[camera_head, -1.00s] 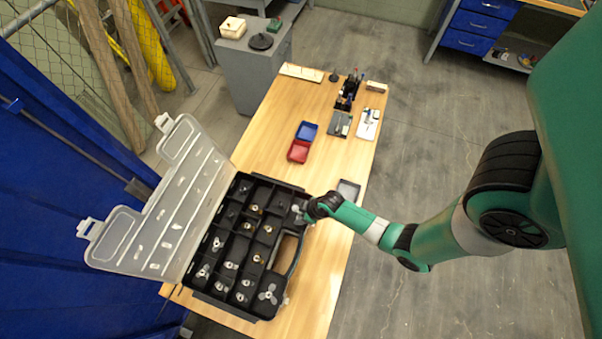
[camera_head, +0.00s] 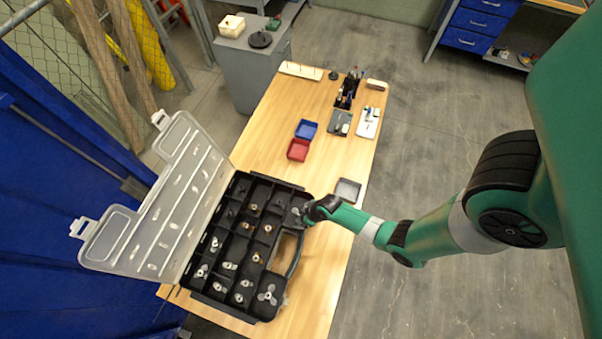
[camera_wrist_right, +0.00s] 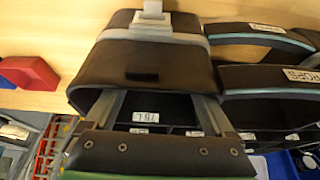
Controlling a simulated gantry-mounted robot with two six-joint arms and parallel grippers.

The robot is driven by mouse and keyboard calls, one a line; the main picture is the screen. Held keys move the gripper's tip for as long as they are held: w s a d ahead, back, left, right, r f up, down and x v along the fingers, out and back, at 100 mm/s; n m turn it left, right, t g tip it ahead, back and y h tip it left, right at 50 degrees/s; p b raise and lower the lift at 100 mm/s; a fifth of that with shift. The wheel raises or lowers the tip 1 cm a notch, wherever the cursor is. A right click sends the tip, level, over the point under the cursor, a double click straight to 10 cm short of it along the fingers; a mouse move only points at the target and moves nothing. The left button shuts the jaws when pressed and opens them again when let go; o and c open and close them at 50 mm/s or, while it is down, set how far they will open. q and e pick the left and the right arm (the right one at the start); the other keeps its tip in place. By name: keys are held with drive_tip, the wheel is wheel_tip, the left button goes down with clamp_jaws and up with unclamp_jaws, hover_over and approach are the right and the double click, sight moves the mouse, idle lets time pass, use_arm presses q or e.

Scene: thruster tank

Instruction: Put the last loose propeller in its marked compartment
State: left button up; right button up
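The black organizer case (camera_head: 217,296) lies open on the wooden table, its clear lid (camera_head: 160,215) folded out to the left. Small metal propellers and fittings sit in several compartments. A larger three-bladed propeller (camera_head: 268,294) lies in the front compartment near the handle. My right gripper (camera_head: 299,211) is at the case's back right corner compartment, with a small grey shape at its tips that I cannot make out clearly. In the right wrist view my right gripper (camera_wrist_right: 160,103) has its fingers spread inside a compartment, a white label (camera_wrist_right: 146,117) between them. No propeller shows between them. My left gripper is out of view.
A blue tray (camera_head: 306,130) and a red tray (camera_head: 298,150) stand behind the case. A grey tray (camera_head: 347,191) lies near the table's right edge, close to my right arm. The case handle (camera_head: 291,253) rises on the right side.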

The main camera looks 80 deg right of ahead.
drive_tip(key=shift+r, duration=0.25)
drive_tip(key=p+v, duration=0.7)
drive_tip(key=v, duration=0.5)
drive_tip(key=shift+w, duration=0.1)
